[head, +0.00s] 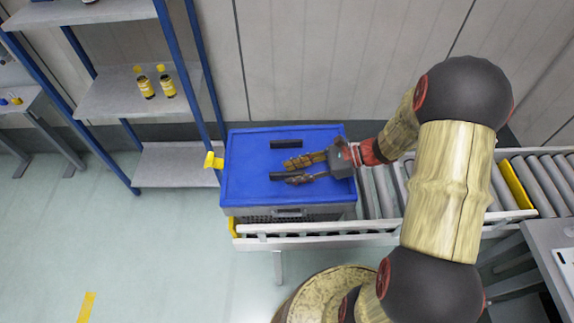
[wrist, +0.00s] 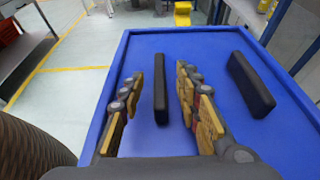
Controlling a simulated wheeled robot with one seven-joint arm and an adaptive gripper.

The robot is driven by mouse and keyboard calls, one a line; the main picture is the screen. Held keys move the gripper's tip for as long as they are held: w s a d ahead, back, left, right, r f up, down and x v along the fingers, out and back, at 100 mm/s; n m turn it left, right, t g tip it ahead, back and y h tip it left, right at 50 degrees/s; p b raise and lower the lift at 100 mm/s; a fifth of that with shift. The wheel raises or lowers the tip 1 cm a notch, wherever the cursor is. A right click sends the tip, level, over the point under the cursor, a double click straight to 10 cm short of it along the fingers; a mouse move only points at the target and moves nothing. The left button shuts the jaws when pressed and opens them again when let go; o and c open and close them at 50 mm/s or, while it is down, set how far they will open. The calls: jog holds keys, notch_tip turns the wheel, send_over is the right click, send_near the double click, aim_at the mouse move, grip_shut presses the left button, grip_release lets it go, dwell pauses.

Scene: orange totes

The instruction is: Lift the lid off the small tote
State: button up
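The small tote (head: 318,212) is a grey box on the roller conveyor, covered by a flat blue lid (head: 245,170). The lid also fills most of the wrist view (wrist: 205,60). Two black bar handles stand on the lid: a far one (head: 286,144) and a near one (head: 283,184). In the wrist view one handle (wrist: 161,90) stands between my fingers and the other (wrist: 250,82) is to their right. My gripper (head: 290,171) is open over the lid, with gaps on both sides of the handle between the fingers.
A blue-framed shelf (head: 125,95) with two bottles stands behind left. A grey table (head: 550,250) is at the right. Open floor lies front left.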

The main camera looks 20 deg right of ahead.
jog(key=shift+w+a+f, duration=0.1)
jog(key=shift+a, duration=0.2)
jog(key=shift+c, duration=0.7)
grip_shut()
